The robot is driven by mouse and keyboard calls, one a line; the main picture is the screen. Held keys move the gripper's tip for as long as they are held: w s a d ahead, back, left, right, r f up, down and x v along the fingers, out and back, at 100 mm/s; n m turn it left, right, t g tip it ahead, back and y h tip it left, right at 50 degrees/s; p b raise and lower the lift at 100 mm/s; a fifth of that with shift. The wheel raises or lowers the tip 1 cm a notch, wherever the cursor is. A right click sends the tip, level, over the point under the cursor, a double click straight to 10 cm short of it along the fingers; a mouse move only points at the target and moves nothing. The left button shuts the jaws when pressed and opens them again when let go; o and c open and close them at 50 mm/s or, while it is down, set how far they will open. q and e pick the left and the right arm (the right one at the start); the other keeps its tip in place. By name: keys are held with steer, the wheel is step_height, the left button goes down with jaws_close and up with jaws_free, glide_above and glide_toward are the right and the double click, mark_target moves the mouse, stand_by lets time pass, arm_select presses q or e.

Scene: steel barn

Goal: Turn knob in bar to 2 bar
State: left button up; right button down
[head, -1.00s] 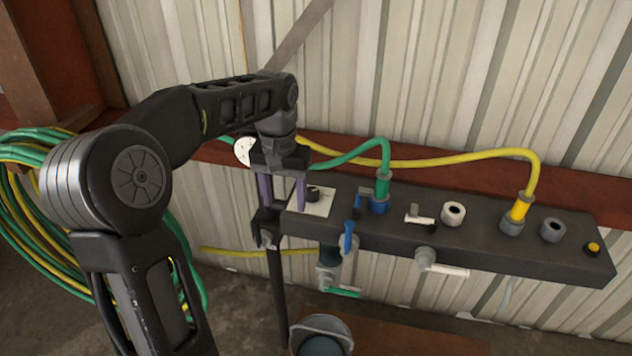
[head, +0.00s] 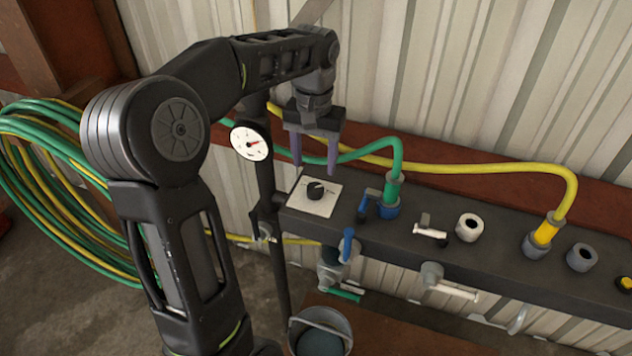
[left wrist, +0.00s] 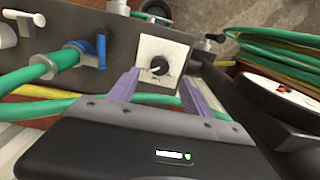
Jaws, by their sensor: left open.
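The black knob (head: 315,190) sits on a white square dial plate (head: 324,205) at the left end of the dark bar (head: 480,252). A white round gauge (head: 250,143) with a red needle stands on a post to the left of it. My left gripper (head: 314,168) is open, its two purple fingers pointing down above and behind the knob, apart from it. In the left wrist view the knob (left wrist: 159,66) shows beyond the fingertips, roughly between them, with nothing held. The dial's markings are too small to read. My right gripper is not in view.
Right of the plate, the bar carries blue-handled valves (head: 368,203), a green hose (head: 394,165), a white-handled valve (head: 430,231) and a yellow hose (head: 560,205). A bucket (head: 320,333) stands below. Coiled hoses (head: 60,190) hang at left.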

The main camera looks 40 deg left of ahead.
mark_target(315, 188)
arm_select(q)
step_height(315, 188, down, 8)
steer(key=shift+r+p, duration=0.15)
steer(key=shift+p, duration=0.3)
jaws_close()
stand_by(0.5)
